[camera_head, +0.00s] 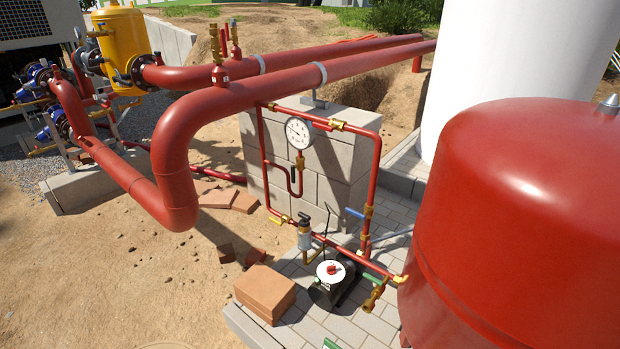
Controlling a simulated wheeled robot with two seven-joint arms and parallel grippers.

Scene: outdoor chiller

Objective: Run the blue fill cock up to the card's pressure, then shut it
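The blue lever of the fill cock (354,212) sticks out to the left of a brass valve body on the right vertical leg of a thin red pipe loop. The lever lies crosswise to that leg. A round white pressure gauge (299,133) stands near the top left of the loop. Its needle and figures are too small to read. I cannot make out a card with a pressure on it. Neither of my grippers is in view.
A large red tank (525,215) fills the right side, close to the loop. Thick red pipes (215,105) cross above and left. A block wall (335,170) stands behind the loop. A black device with a white top and red knob (331,271) and bricks (265,290) sit in front.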

